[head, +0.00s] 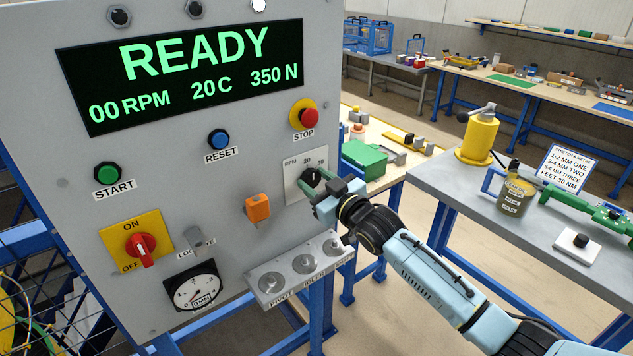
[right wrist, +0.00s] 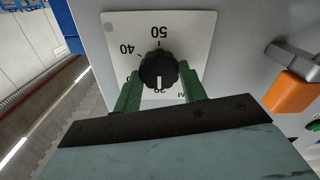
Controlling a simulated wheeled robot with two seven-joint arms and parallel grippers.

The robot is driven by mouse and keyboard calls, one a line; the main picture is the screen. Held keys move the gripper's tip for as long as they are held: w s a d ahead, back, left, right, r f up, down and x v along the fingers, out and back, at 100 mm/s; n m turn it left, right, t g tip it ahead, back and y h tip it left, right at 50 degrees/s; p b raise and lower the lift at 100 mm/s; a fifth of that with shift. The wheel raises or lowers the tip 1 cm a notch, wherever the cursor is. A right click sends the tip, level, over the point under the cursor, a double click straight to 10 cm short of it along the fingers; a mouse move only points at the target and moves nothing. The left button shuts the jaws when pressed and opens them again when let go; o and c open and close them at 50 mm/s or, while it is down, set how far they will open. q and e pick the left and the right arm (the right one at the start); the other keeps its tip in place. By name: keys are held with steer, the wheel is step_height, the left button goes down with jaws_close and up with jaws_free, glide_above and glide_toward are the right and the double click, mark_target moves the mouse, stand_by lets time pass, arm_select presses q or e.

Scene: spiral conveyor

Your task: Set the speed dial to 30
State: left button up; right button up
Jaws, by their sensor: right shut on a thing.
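The speed dial is a black ribbed knob (right wrist: 158,71) on a pale plate (right wrist: 112,30) marked RPM, on the grey control panel. In the right wrist view the plate is upside down, with 50 and 40 readable and other numbers partly covered. The knob's white pointer line faces the partly hidden 20. My right gripper (head: 314,185) is at the dial, its green fingers on either side of the knob and shut on it. The display (head: 190,75) reads READY, 00 RPM, 20 C, 350 N. My left gripper is not in view.
An orange part (head: 258,208) sticks out left of the dial, and a ledge with round sockets (head: 300,265) sits below. The red STOP button (head: 303,115) is above. A grey table (head: 440,175) with a yellow device stands right.

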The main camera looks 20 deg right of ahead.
steer(key=shift+m+p, duration=0.9)
steer(key=shift+m, duration=0.3)
steer(key=m+p, duration=0.1)
steer(key=m, duration=0.1)
steer(key=shift+m, duration=0.4)
steer(key=m, duration=0.2)
steer(key=shift+d+m+p, duration=0.1)
steer(key=shift+m+p, duration=0.2)
steer(key=shift+p, duration=0.1)
steer(key=shift+f+m, duration=0.1)
steer(key=shift+m, duration=1.8)
steer(key=o, duration=1)
steer(key=shift+c, duration=0.2)
